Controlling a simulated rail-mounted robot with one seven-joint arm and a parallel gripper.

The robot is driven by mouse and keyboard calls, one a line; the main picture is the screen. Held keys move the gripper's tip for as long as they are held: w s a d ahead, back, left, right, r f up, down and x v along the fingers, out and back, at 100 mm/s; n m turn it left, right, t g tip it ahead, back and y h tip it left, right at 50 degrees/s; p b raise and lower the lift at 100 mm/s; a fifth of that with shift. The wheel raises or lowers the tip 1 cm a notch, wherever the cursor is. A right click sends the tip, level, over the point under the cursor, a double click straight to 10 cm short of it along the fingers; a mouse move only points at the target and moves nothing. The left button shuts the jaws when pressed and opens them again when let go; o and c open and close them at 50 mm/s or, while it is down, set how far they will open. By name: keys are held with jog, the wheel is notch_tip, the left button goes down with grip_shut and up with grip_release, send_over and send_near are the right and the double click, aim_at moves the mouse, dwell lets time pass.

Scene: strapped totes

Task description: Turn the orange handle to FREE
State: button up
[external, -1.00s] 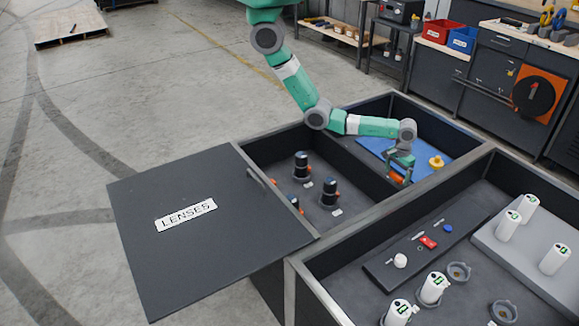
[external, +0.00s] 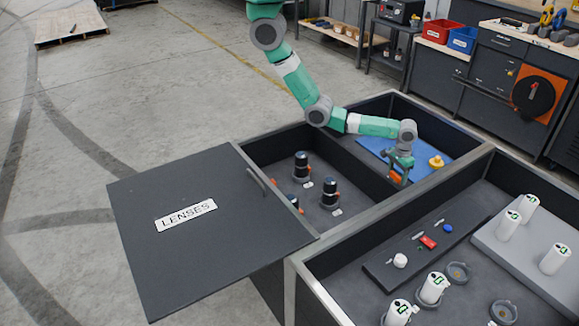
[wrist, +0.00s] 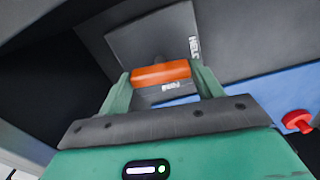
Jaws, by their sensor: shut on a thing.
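The orange handle (external: 395,177) is in the far compartment of the left tote, beside the dividing wall. My gripper (external: 398,172) points down over it and is shut on it. In the wrist view the orange handle (wrist: 160,72) lies crosswise between the two green fingers (wrist: 160,80). Behind it is a dark grey plate (wrist: 150,35) with a white label (wrist: 194,47) at its right and another label (wrist: 170,86) just below the handle. Both labels are turned, and I cannot read them surely.
Tote walls and a divider (external: 362,172) stand close by. Black lenses (external: 301,166) stand in the near compartment. The LENSES lid (external: 200,250) is open at the left.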

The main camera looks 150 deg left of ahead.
jog(key=m+p, duration=0.3)
jog(key=shift+r+m, duration=0.25)
jog(key=shift+m, duration=0.05)
jog(key=m+p, duration=0.2)
jog(key=m, duration=0.2)
jog(key=shift+f, duration=0.1)
jog(key=m+p, duration=0.1)
jog(key=m, duration=0.3)
jog(key=shift+m, duration=0.4)
jog(key=shift+f+m+p, duration=0.1)
jog(key=shift+m+p, duration=0.45)
jog(key=shift+m, duration=1.45)
jog(key=o, duration=1)
